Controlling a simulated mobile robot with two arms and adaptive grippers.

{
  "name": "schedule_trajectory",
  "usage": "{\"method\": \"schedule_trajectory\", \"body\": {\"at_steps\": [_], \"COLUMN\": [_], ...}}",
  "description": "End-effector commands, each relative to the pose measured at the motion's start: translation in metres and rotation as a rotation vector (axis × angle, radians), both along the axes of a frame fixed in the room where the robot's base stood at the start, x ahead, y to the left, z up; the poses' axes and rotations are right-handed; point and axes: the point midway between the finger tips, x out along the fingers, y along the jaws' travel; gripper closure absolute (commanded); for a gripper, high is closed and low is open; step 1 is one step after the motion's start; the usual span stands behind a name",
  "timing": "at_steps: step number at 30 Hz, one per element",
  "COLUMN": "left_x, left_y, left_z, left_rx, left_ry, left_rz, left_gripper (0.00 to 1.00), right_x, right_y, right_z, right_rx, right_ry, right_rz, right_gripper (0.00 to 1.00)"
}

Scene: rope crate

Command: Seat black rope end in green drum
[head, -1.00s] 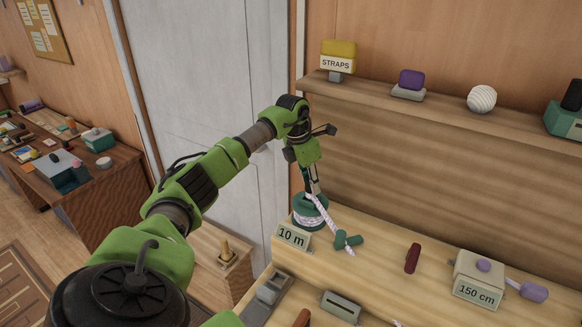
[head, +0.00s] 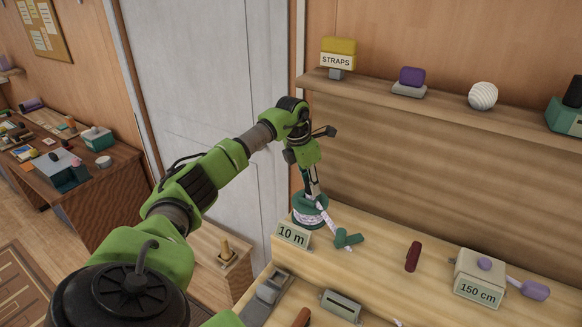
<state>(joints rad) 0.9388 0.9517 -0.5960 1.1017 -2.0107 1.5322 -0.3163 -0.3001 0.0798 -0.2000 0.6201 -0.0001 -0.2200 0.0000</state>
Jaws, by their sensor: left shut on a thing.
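The green drum (head: 298,220) stands at the left end of the wooden bench top, behind the "10 m" label, with pale speckled rope wound around it. My left gripper (head: 316,196) points down at the drum's top and is shut on the rope. From there a pale rope length (head: 334,230) slopes down to the right, past the drum. The black rope end cannot be made out; the fingers and drum hide that spot, so I cannot tell whether it is seated. My right gripper is not in view.
The "10 m" label (head: 292,236) stands in front of the drum. A green piece (head: 347,239) lies close on its right, then a dark red piece (head: 412,256) and a "150 cm" box (head: 480,277). A shelf (head: 440,108) runs above the bench.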

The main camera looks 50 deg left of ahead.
Motion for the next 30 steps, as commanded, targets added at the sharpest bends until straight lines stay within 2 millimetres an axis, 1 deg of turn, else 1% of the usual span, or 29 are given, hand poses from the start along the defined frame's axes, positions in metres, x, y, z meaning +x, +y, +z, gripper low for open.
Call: {"method": "schedule_trajectory", "body": {"at_steps": [30], "left_x": [0.000], "left_y": [0.000], "left_z": [-0.012], "left_rx": [0.000], "left_ry": [0.000], "left_rz": [0.000], "left_gripper": [1.00], "right_x": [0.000], "right_y": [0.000], "right_z": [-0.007], "right_rx": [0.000], "right_ry": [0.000], "right_rz": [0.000], "right_gripper": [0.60]}}
